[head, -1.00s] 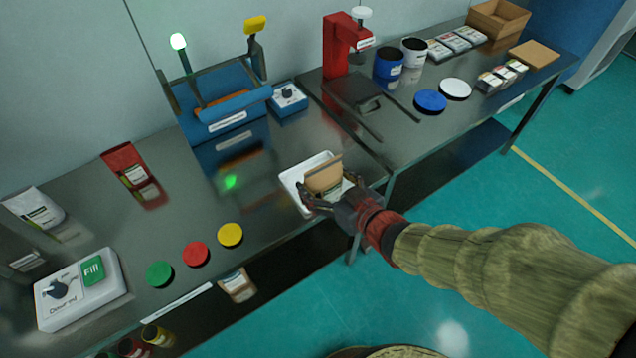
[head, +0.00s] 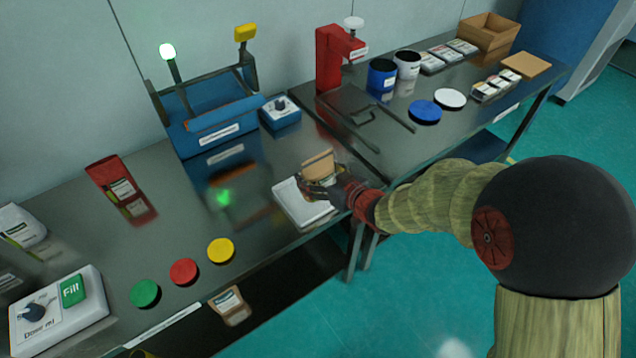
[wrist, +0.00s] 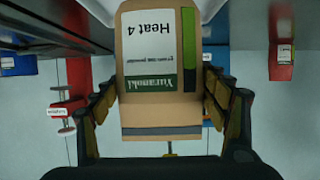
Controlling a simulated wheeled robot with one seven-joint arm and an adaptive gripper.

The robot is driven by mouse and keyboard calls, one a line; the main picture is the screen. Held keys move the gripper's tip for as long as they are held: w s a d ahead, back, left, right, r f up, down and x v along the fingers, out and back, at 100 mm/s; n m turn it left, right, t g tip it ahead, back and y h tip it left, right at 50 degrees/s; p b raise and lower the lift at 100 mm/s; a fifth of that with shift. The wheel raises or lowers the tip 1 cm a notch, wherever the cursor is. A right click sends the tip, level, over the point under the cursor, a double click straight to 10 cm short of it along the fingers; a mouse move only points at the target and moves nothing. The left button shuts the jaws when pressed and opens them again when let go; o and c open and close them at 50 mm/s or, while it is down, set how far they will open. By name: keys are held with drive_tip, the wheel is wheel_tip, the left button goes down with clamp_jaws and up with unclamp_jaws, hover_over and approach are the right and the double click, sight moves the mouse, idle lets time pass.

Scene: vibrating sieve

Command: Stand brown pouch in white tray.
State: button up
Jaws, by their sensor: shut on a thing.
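The brown pouch (head: 319,166) is in my gripper (head: 325,183), near the front edge of the table. In the wrist view the pouch (wrist: 160,110) fills the middle, its label upside down, with a finger of my gripper (wrist: 162,105) on each side. The white tray (head: 293,207) lies on the table at the front edge. In the head view the pouch appears at the tray's back right, upright or slightly tilted. The wrist view shows a pale rim (wrist: 211,8) at the pouch's far end. Whether the pouch's base touches the tray is hidden by my gripper.
A red press (head: 334,58) is to the right. Bare table surrounds the tray's left side.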

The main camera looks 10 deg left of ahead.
sight(318, 181)
drive_tip(key=shift+w+f+b, duration=0.15)
drive_tip(key=shift+f+b, duration=0.35)
drive_tip(key=shift+f, duration=0.4)
drive_tip(key=shift+w+f+b, duration=0.1)
drive_tip(key=shift+f+b, duration=0.35)
drive_tip(key=shift+f, duration=0.45)
drive_tip(key=shift+f, duration=0.2)
drive_tip(key=o, duration=1.3)
drive_tip(key=shift+o, duration=0.7)
drive_tip(key=shift+r, duration=0.1)
drive_tip(key=shift+r, duration=0.2)
drive_tip(key=p+v, duration=0.3)
drive_tip(key=v, duration=0.9)
drive_tip(key=shift+p, duration=0.35)
